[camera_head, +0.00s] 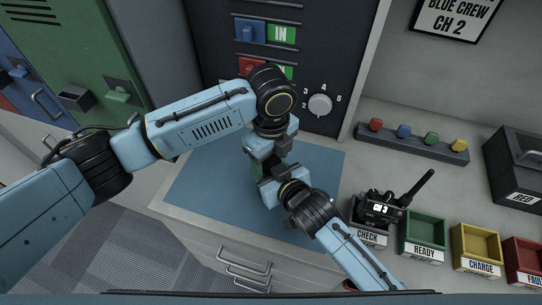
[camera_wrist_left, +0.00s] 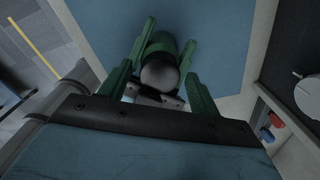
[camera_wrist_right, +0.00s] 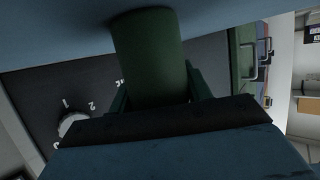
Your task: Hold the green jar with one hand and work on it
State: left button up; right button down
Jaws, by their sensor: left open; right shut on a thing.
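The green jar stands over the blue mat (camera_head: 210,190) and is mostly hidden by my grippers in the head view. In the right wrist view the green jar (camera_wrist_right: 150,60) fills the space between the fingers of my right gripper, which is shut on its side. My left gripper (camera_head: 268,148) is above it, pointing down. In the left wrist view its green fingers stand apart, one on each side of the jar's rounded grey top (camera_wrist_left: 160,76). I cannot tell whether they touch it. My right gripper (camera_head: 265,178) comes from the lower right.
A dark panel with a white dial (camera_head: 320,105) stands behind the mat. To the right are a radio (camera_head: 382,210) in the CHECK tray, a green READY tray (camera_head: 424,252), a yellow CHARGE tray (camera_head: 455,256), a red tray (camera_head: 512,270), a rack with coloured knobs (camera_head: 412,143) and a dark RED box (camera_head: 515,165).

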pick_arm(q)
jog(key=shift+r, duration=2.35)
jog(key=shift+c, duration=0.4)
notch_tip(320, 180, up, 3)
jog(key=m, duration=0.3)
jog(key=shift+f, duration=3.9)
jog(key=c, duration=1)
jog(key=shift+n, duration=1.5)
jog(key=o, duration=1.1)
